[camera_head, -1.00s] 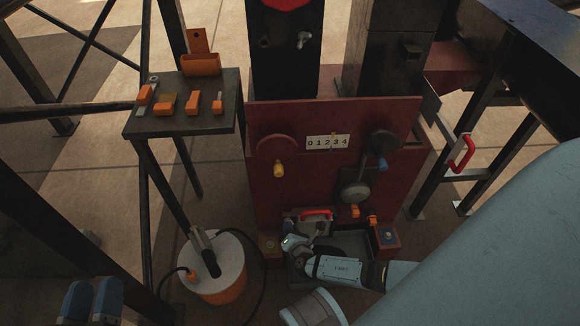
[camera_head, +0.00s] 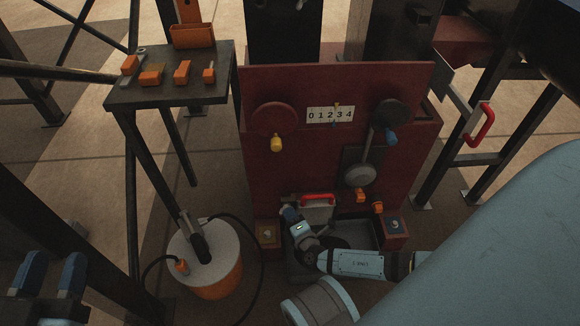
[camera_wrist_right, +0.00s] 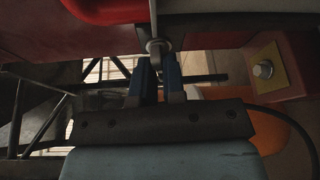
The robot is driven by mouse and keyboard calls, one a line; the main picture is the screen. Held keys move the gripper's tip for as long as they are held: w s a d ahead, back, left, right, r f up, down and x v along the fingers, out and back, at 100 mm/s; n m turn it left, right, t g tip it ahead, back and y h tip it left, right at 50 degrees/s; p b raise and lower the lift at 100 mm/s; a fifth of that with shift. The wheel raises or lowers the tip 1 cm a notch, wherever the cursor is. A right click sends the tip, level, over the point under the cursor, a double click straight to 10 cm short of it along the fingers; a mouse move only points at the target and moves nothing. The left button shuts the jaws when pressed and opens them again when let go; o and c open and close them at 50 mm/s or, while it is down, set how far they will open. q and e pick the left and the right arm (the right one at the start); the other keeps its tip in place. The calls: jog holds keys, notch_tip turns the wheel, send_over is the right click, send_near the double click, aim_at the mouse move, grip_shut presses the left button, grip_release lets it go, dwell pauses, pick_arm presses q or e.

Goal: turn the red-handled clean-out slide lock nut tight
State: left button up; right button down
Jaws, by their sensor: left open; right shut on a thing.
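The clean-out slide is a grey plate (camera_head: 318,212) with a red handle (camera_head: 318,197), low on the front of the dark red press. In the right wrist view the red handle (camera_wrist_right: 105,8) is blurred at the top, and the small silver lock nut (camera_wrist_right: 158,46) is just below the plate's edge. My right gripper (camera_head: 290,215) is at the left side of the slide. Its blue fingers (camera_wrist_right: 159,65) are shut on the nut from below. The nut is hidden in the head view. My left gripper (camera_head: 52,272) is open and empty at the lower left, far from the slide.
An orange drum with a grey lid (camera_head: 205,255) and a black hose stands left of the press. A dark side table (camera_head: 170,90) holds several orange blocks. A yellow-knobbed wheel (camera_head: 274,118) and a lever with a grey weight (camera_head: 359,174) are on the press front.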

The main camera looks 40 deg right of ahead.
jog(key=m+t+h, duration=0.1)
jog(key=m, duration=0.3)
jog(key=m+t+h, duration=0.1)
jog(key=m, duration=0.3)
jog(key=m+t+h, duration=0.1)
jog(key=m, duration=0.3)
jog(key=shift+w+f+t, duration=0.25)
jog(key=shift+f+t, duration=0.05)
jog(key=shift+m+h, duration=0.4)
jog(key=shift+m, duration=0.1)
jog(key=c, duration=1.2)
grip_release()
jog(key=shift+s+a+f, duration=0.1)
jog(key=shift+s+f, duration=0.05)
